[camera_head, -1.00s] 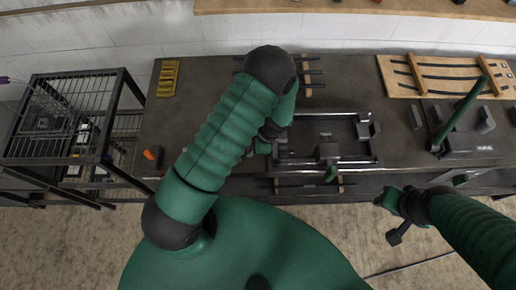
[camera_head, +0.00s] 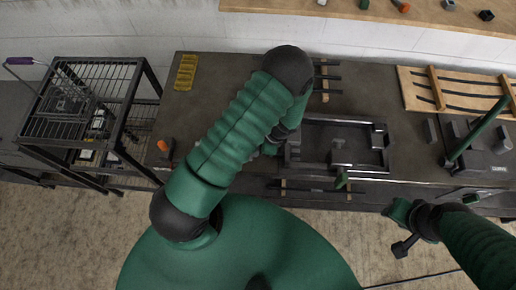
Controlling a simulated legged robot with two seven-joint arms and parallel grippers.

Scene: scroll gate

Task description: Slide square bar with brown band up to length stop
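I cannot tell which part is the length stop. No brown band on a square bar can be made out. My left arm reaches over the bench; its gripper, low at the frame's left side, is mostly hidden by the arm, and its fingers cannot be read. My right gripper (camera_head: 402,212) is off the bench's front edge at right; a dark hammer-shaped piece hangs beside it.
Dark bars lie on wooden strips (camera_head: 324,80) behind the frame. A slotted wooden rack (camera_head: 425,77) is at back right, near a dark machine with a green lever (camera_head: 478,132). A wire cart (camera_head: 80,95) stands left. A yellow block (camera_head: 186,72) and orange-tipped item (camera_head: 165,147) sit on the bench.

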